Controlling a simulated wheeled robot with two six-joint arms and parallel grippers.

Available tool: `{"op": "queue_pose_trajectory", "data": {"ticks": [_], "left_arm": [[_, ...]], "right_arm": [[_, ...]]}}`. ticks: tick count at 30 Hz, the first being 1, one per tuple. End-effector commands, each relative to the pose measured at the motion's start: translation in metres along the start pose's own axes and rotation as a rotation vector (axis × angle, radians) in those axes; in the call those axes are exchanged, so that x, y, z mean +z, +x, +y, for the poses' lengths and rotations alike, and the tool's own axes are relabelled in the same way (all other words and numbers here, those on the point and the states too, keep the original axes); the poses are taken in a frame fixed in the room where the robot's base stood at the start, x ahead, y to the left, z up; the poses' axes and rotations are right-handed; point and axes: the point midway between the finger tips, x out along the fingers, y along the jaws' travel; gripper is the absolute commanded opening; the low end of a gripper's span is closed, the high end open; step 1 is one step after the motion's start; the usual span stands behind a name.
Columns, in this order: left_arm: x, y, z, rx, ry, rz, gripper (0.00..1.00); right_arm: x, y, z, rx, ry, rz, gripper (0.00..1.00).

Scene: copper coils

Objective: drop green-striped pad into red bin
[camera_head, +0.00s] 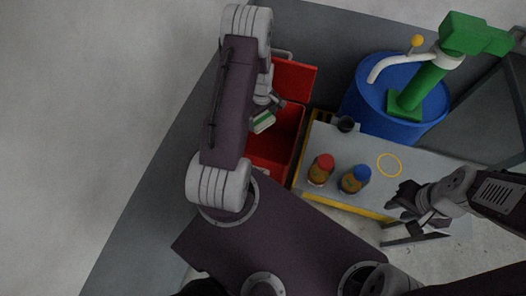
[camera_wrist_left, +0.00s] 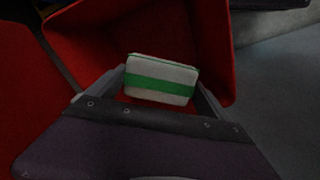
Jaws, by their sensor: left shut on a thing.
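The green-striped pad (camera_wrist_left: 160,80) is a white block with a green stripe. My left gripper (camera_wrist_left: 158,88) is shut on it, with one finger at each side. In the head view the pad (camera_head: 263,121) shows beside the left arm, at the tip of my left gripper (camera_head: 266,113). The red bin (camera_head: 296,150) is open, and the pad is over its opening; its red walls also surround the pad in the left wrist view (camera_wrist_left: 215,50). How deep the pad hangs is hard to tell. My right gripper (camera_head: 405,207) is at the table's right front, its fingers small and dark.
A grey table (camera_head: 350,150) with yellow edging stands right of the bin. It holds a red-capped jar (camera_head: 321,170), a blue-capped jar (camera_head: 355,180), a dark cup (camera_head: 346,124) and a yellow ring (camera_head: 389,165). A blue barrel (camera_head: 365,105) with a green pump (camera_head: 425,85) stands behind.

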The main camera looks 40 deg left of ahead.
Motion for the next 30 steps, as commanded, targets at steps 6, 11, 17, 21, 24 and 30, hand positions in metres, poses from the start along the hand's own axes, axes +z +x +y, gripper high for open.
{"op": "queue_pose_trajectory", "data": {"ticks": [6,11,17,21,24,30], "left_arm": [[0.0,0.035,0.0,0.0,0.001,0.0,0.52],[0.0,0.035,0.0,0.0,0.002,0.0,0.52],[0.0,0.034,0.0,0.0,0.002,0.0,1.0],[0.0,0.034,0.0,0.0,0.002,0.0,1.0],[0.0,0.029,0.001,0.001,0.002,0.001,1.0],[-0.001,-0.015,0.001,0.004,0.002,0.003,1.0]], "right_arm": [[0.004,0.033,0.001,0.0,0.0,0.0,0.33],[0.003,0.033,0.001,0.0,0.0,0.0,0.33],[0.003,0.032,0.001,0.0,0.0,0.0,0.33],[0.003,0.032,0.001,0.0,0.0,0.0,0.33],[0.003,0.03,0.001,0.0,0.0,0.0,0.33],[0.002,0.016,0.0,0.0,0.0,0.0,0.33]]}}
